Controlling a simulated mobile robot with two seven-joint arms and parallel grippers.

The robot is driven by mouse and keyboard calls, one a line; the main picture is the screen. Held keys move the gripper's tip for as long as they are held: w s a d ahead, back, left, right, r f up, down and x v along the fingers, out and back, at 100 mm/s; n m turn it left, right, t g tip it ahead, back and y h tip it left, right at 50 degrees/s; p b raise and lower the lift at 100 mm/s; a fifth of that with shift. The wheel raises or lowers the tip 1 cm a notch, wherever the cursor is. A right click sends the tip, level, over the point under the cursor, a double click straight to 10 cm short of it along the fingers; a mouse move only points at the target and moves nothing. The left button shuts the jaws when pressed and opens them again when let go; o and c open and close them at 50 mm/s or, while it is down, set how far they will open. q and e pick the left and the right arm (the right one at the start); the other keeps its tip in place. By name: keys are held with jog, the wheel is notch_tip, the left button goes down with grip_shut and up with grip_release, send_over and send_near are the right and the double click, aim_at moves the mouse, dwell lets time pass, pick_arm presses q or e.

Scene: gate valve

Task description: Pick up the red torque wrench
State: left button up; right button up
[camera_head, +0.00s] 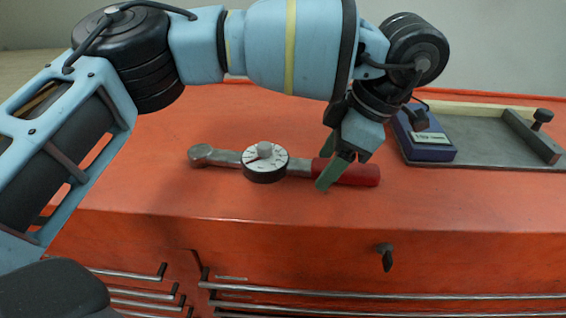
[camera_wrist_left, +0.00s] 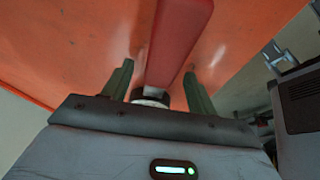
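The torque wrench lies flat on the orange cabinet top, with a grey shaft, a round white dial (camera_head: 265,160) and a red handle (camera_head: 358,173) at its right end. My left gripper (camera_head: 331,168) is over the handle near the dial, with its green fingers pointing down. In the left wrist view, the red handle (camera_wrist_left: 178,45) runs between the two spread fingers (camera_wrist_left: 158,85), with a gap visible on each side. The gripper is open and not closed on the handle. My right gripper is not in view.
The orange cabinet top (camera_head: 440,210) is clear in front of the wrench. A dark blue box (camera_head: 425,138) and a grey tray (camera_head: 490,165) with a raised bar sit to the right. Drawer handles (camera_head: 380,295) and a dark knob (camera_head: 386,257) stick out from the cabinet front.

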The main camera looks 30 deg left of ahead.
pick_arm(q)
grip_shut()
jog(key=shift+r, duration=0.15)
dwell(0.4)
jog(key=shift+r, duration=1.45)
jog(key=shift+d+r, duration=0.1)
jog(key=shift+r, duration=0.2)
jog(key=s+d, duration=0.3)
jog(key=d, duration=0.4)
jog(key=s+d+r, duration=0.1)
jog(key=s+d, duration=0.3)
jog(key=d, duration=0.3)
jog(key=shift+r, duration=0.15)
jog(key=shift+s, duration=0.1)
